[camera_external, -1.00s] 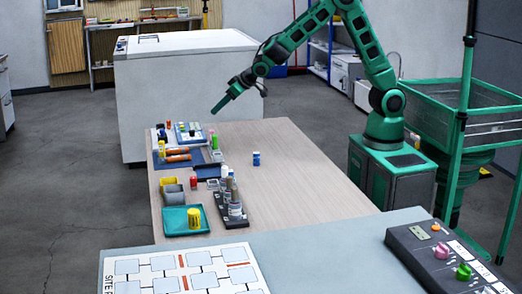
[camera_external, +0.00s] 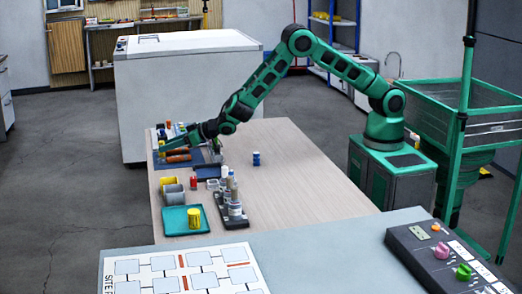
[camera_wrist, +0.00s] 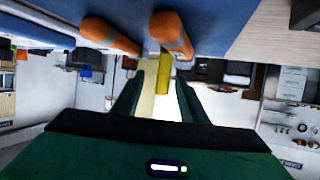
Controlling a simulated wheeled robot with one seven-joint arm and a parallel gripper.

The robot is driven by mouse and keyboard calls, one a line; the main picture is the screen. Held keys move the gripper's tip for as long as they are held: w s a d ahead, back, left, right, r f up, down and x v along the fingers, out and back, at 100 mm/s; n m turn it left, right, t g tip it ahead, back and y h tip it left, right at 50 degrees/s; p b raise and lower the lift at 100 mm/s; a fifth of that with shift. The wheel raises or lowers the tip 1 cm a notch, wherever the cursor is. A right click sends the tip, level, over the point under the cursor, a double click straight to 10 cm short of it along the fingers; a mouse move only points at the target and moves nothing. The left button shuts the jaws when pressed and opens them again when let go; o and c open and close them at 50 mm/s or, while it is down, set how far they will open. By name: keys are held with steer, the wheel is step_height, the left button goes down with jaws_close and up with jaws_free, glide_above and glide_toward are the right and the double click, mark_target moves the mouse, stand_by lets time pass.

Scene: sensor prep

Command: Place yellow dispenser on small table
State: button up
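A slim yellow object (camera_wrist: 163,72), likely the yellow dispenser, shows in the wrist view straight ahead between my fingers, close to their tips. In the external view a small yellow object (camera_external: 162,151) stands at the far left end of the wooden table (camera_external: 290,185), partly covered by my gripper. My gripper (camera_wrist: 160,95) is open, with a gap between its two green fingers; I see no contact with the yellow object. In the external view my gripper (camera_external: 164,147) is low and points left over the blue mat. I cannot tell which surface is the small table.
Two orange cylinders (camera_external: 178,158) lie on the blue mat beside my gripper. Yellow and grey cups (camera_external: 173,198), a teal tray (camera_external: 174,221) with a yellow cylinder (camera_external: 194,218), and a bottle rack (camera_external: 232,218) stand nearer. The wooden table's right half is mostly clear. A grey table (camera_external: 330,262) is in front.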

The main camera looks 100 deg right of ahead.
steer(key=shift+r+x, duration=0.15)
steer(key=shift+x, duration=1.6)
steer(key=shift+r+x, duration=0.15)
steer(key=shift+x, duration=1.6)
steer(key=shift+w+a, duration=0.15)
steer(key=shift+w, duration=0.05)
steer(key=shift+c, duration=0.6)
jaws_close()
